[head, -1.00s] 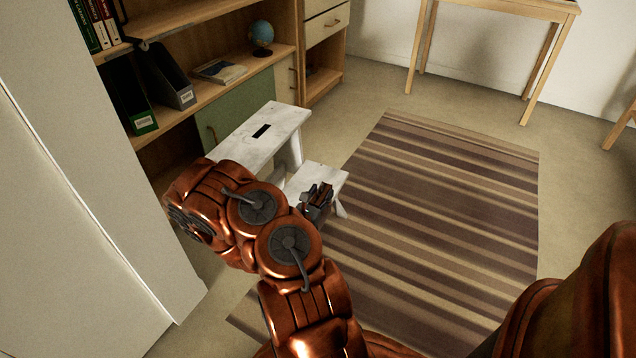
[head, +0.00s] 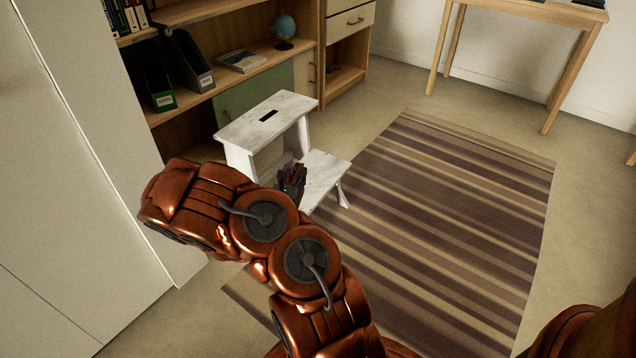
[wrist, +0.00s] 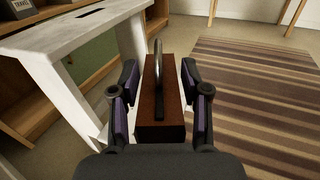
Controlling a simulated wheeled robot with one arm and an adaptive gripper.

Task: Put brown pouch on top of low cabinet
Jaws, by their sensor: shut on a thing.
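My gripper (head: 292,182) is in front of the white step stool in the head view, above or beside its lower step. In the wrist view my gripper (wrist: 160,88) is shut on the brown pouch (wrist: 158,132), a box-like brown thing with a dark strip along its top and a thin grey loop at its far end. The pouch shows only as a small brown patch (head: 298,171) in the head view. I cannot tell for sure which piece is the low cabinet; a wooden drawer unit (head: 346,50) stands at the back, its top cut off by the frame.
The white two-step stool (head: 290,104) stands close to my gripper, also at left in the wrist view (wrist: 50,45). A bookshelf (head: 215,92) with binders and a globe is behind it. A tall white panel (head: 90,130) bounds the left. The striped rug (head: 430,200) is clear.

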